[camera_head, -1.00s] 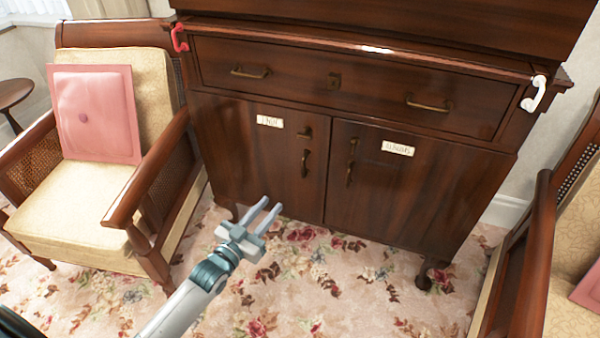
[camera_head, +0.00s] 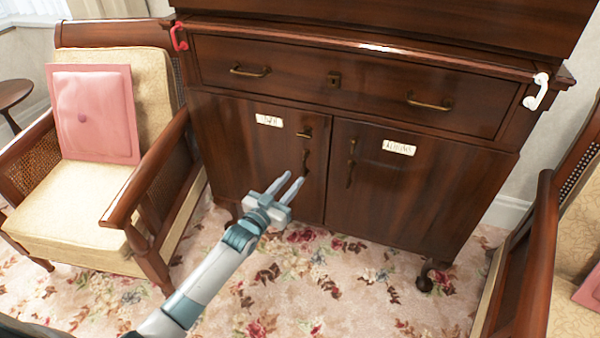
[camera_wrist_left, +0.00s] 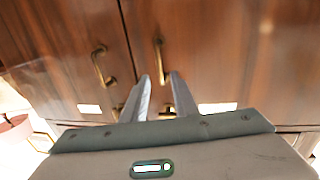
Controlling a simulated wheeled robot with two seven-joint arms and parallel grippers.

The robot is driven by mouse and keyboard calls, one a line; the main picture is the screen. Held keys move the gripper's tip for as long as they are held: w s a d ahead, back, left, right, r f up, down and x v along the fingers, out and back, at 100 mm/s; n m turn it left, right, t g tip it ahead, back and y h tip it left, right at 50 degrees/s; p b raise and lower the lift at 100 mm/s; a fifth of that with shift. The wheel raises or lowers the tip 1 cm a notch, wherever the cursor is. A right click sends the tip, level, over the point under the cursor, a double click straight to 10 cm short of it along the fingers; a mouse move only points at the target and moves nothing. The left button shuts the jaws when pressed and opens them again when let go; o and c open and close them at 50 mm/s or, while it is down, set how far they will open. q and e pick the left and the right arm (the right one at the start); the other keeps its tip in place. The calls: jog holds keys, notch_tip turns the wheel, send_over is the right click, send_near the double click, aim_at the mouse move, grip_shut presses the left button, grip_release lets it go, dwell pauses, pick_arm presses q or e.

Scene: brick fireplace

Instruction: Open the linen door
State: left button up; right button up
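A dark wooden cabinet has two shut lower doors. The left door (camera_head: 240,150) bears a white label (camera_head: 269,120), its small lettering blurred; this looks like the linen door. Its upright brass handle (camera_head: 305,160) is near the middle seam, below a small brass latch (camera_head: 304,133). The right door (camera_head: 420,195) has its own handle (camera_head: 351,165). My left gripper (camera_head: 295,176) is open and empty, its fingers pointing up toward the left handle, just below it. In the left wrist view, which looks upside down, the open gripper (camera_wrist_left: 160,77) shows near a handle (camera_wrist_left: 160,60). My right gripper is not in view.
A cushioned armchair (camera_head: 75,205) stands left of the cabinet, its wooden arm close to the left door. Another armchair (camera_head: 535,260) stands at the right. A drawer (camera_head: 350,85) is shut above the doors. Flowered carpet (camera_head: 330,285) in front of the cabinet is clear.

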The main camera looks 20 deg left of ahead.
aim_at(303, 168)
pick_arm(q)
jog(key=shift+b+x, duration=0.3)
jog(key=shift+x, duration=2.55)
jog(key=shift+c, duration=0.5)
grip_shut()
jog(key=shift+s, duration=0.1)
